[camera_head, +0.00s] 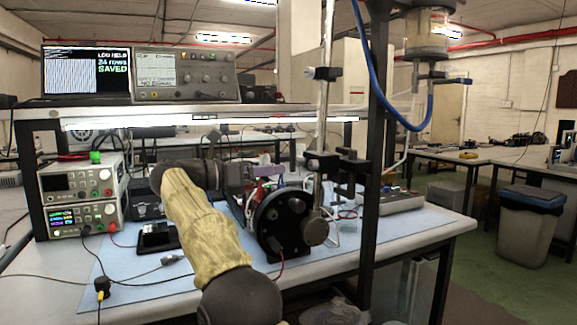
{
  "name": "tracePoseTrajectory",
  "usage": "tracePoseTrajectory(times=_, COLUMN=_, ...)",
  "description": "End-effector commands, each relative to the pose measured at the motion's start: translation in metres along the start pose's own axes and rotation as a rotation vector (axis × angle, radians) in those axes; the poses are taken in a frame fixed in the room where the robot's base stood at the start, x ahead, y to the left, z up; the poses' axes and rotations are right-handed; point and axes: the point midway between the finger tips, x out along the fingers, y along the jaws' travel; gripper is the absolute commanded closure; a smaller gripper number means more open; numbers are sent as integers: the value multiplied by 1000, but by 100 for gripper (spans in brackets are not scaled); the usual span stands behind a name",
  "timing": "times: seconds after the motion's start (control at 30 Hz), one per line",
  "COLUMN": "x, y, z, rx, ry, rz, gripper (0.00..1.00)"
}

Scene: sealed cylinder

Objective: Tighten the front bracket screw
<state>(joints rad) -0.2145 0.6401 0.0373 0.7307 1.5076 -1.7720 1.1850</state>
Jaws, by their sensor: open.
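My gripper (246,178) is at the end of my forearm, behind the yellow-sleeved part of my arm, and its fingers are small and hard to make out. It is open, close to the left of the wired assembly on the bench. This assembly has a black round end plate (274,232) facing me, with colored wires behind it. A metal rod (322,110) with black clamp brackets (322,164) stands to its right, and a round metal end (315,232) hangs beside the plate. The front bracket screw is too small to pick out. I see no tool in my gripper.
A blue mat (413,232) covers the bench. Stacked power supplies (80,190) stand left, and a shelf (290,111) holds a screen and an oscilloscope (187,76). A black post (374,130), blue hose (384,85) and clear cylinder (427,35) stand right. Cables lie at the front left.

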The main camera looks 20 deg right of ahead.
Motion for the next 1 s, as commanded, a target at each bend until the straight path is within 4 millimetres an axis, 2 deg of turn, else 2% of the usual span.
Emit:
tracePoseTrajectory(times=0.03, x=-12, y=1, z=2, rx=0, ry=-1, rz=5, gripper=56)
tracePoseTrajectory(times=0.2, x=-46, y=1, z=2, rx=0, ry=0, rz=5, gripper=56)
tracePoseTrajectory(times=0.4, x=-76, y=1, z=1, rx=0, ry=1, rz=3, gripper=56)
tracePoseTrajectory(times=0.57, x=-82, y=0, z=0, rx=0, ry=1, rz=0, gripper=56)
tracePoseTrajectory(times=1.0, x=-82, y=0, z=0, rx=0, ry=1, rz=0, gripper=56)
